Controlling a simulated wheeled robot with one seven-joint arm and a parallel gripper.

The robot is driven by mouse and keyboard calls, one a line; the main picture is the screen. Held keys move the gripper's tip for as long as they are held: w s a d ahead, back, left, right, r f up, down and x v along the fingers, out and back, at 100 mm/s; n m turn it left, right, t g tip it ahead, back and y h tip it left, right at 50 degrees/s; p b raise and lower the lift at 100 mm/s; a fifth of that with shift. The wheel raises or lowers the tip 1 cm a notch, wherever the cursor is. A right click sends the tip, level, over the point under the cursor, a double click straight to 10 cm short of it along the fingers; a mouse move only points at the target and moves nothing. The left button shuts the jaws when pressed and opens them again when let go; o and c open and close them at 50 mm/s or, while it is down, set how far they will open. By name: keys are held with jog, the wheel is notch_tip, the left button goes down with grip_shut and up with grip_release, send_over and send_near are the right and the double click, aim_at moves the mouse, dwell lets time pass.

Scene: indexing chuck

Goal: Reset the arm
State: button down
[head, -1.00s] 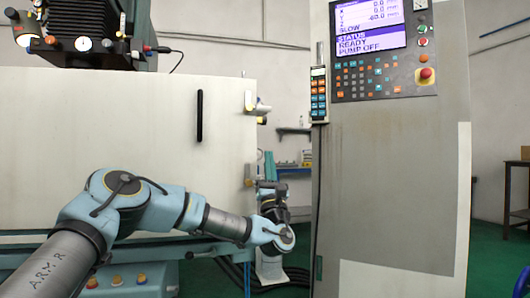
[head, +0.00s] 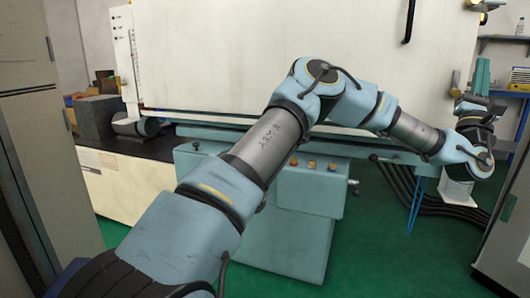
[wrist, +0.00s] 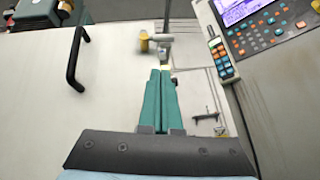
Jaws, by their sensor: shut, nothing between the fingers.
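My arm reaches across the head view from the lower left to the right, in front of the white machine door. In the wrist view my gripper (wrist: 161,75) shows as two long green fingers lying side by side. They are shut with nothing between them. The fingertips point toward a door latch (wrist: 158,42) in that picture; I cannot tell the distance, and no contact is visible.
The white machine door (head: 260,60) has a black handle (wrist: 77,60). A control panel (wrist: 255,25) with a handheld keypad (wrist: 222,60) stands at the right in the wrist view. A grey cabinet (head: 25,130) is at the left, and green floor (head: 370,240) lies open below.

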jog(key=w+a+f+m+g+h, duration=0.1)
jog(key=w+f+m+g, duration=0.1)
jog(key=f+m+g, duration=0.6)
jog(key=w+f+m+g, duration=0.3)
jog(key=m+g, duration=0.3)
jog(key=m, duration=0.6)
jog(key=w+a+f+m+y, duration=0.3)
jog(key=w+a+f+y, duration=0.2)
jog(key=a+f, duration=0.45)
jog(key=a+f+m+g+y, duration=0.1)
jog(key=a+f+y, duration=0.2)
jog(key=a, duration=0.7)
jog(key=a+f+m+y, duration=0.1)
jog(key=a+f+y, duration=0.25)
jog(key=a, duration=0.65)
jog(key=a+f+m+g+y, duration=0.1)
jog(key=a+f+y, duration=0.25)
jog(key=a, duration=0.65)
jog(key=s+a+f+g+y, duration=0.1)
jog(key=s+a+g+y, duration=0.1)
jog(key=s+a, duration=0.65)
jog(key=s+a+f+g+y, duration=0.1)
jog(key=s+a+g+y, duration=0.3)
jog(key=a, duration=0.7)
notch_tip(320, 180, up, 30)
jog(key=s+t+h+p, duration=0.1)
jog(key=s+h+p, duration=0.1)
jog(key=p, duration=2.7)
jog(key=shift+p, duration=0.3)
